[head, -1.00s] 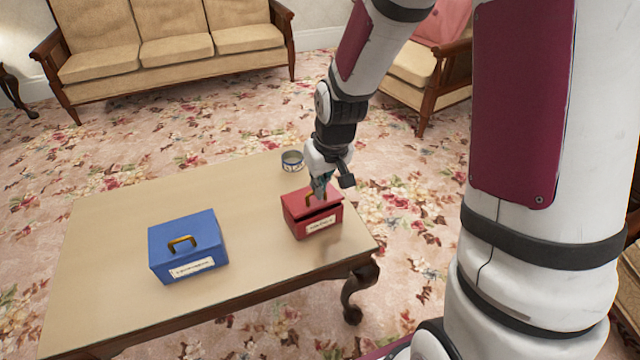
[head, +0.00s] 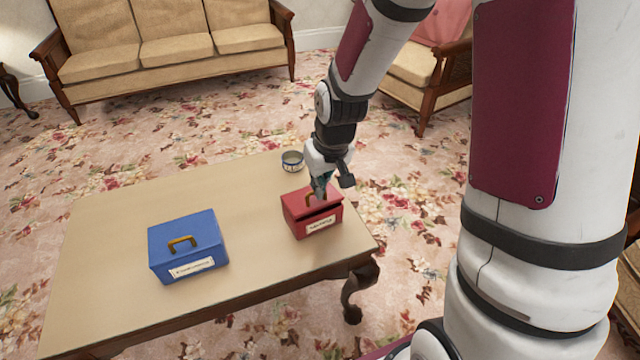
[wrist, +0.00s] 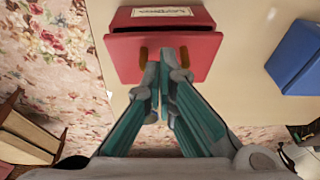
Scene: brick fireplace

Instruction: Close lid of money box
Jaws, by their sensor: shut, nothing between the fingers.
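The red money box (head: 311,222) stands on the right part of the coffee table, with a white label on its front and a brass handle on its lid. Its lid (head: 296,201) is nearly down, with a dark gap showing along the front edge. My gripper (head: 321,195) is at the top of the lid, by the handle. In the wrist view the red box (wrist: 200,17) and its lid (wrist: 120,52) show ahead of my gripper (wrist: 163,60). The fingers are shut together and empty, in front of the middle of the handle. Whether they touch the lid is unclear.
A blue box (head: 190,249) with a brass handle and label stands to the left on the table (head: 110,215). A small patterned bowl (head: 292,161) stands behind the red box. A sofa (head: 170,50) and an armchair (head: 420,70) are beyond the table.

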